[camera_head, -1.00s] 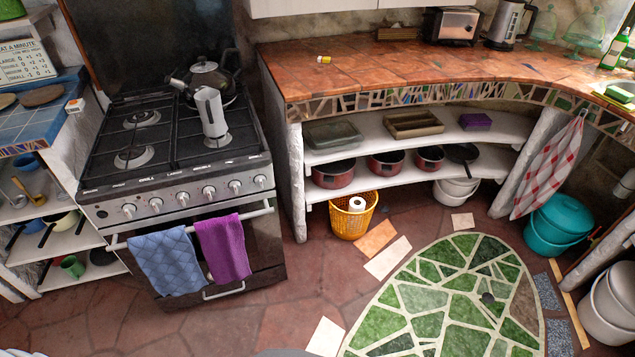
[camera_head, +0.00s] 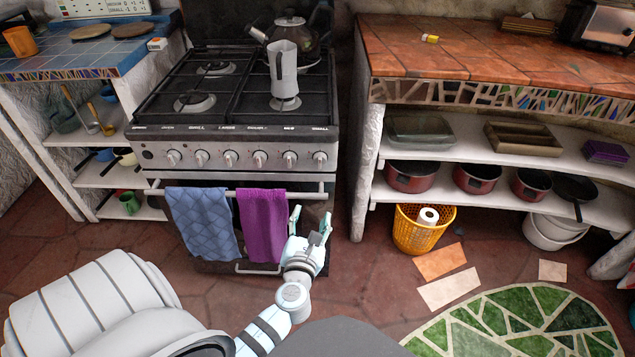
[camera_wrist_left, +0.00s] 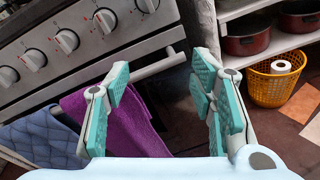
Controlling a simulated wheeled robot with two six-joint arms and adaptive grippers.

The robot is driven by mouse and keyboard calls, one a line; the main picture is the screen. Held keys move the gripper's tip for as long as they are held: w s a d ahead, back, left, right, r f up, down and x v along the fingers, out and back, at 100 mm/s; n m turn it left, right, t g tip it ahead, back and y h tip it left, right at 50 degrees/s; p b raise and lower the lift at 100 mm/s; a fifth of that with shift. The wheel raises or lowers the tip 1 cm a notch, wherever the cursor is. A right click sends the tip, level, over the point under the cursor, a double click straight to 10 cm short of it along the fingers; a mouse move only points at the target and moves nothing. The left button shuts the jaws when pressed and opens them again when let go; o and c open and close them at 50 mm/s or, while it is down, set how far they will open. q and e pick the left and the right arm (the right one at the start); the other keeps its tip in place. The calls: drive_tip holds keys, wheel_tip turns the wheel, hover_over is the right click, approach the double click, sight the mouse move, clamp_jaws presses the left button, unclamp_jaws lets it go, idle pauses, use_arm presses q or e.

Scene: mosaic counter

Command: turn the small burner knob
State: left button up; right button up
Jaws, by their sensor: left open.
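The stove front carries a row of several round metal knobs. In the head view they run from the left-end knob (camera_head: 173,158) to the right-end knob (camera_head: 321,160). My left gripper (camera_head: 311,217) is open and empty, below the right end of the row and in front of the oven door, right of the purple towel (camera_head: 262,225). In the left wrist view, its fingers (camera_wrist_left: 162,66) are spread apart. Several knobs, one of them near the top (camera_wrist_left: 104,20), lie up and left of the fingers, untouched. My right gripper is out of view.
The oven handle bar (camera_head: 240,193) runs below the knobs, with a blue towel (camera_head: 203,223) and the purple towel hanging on it. A grey moka pot (camera_head: 283,72) and a kettle (camera_head: 289,34) stand on the hob. A yellow basket (camera_head: 424,238) stands right of the stove.

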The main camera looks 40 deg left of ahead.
use_arm(q)
wheel_tip(320, 180, up, 3)
drive_tip(key=w+m+t+y, duration=0.1)
drive_tip(key=m, duration=0.1)
approach(319, 164)
drive_tip(key=b+x, duration=0.3)
drive_tip(key=x, duration=0.6)
drive_tip(key=shift+w+a+f, duration=0.1)
drive_tip(key=shift+w, duration=0.15)
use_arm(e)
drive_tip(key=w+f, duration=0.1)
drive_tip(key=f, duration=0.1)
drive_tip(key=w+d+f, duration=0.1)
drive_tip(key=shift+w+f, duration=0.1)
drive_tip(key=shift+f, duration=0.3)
use_arm(q)
drive_tip(key=shift+c, duration=0.4)
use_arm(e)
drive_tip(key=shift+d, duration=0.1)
use_arm(q)
drive_tip(key=c, duration=1.1)
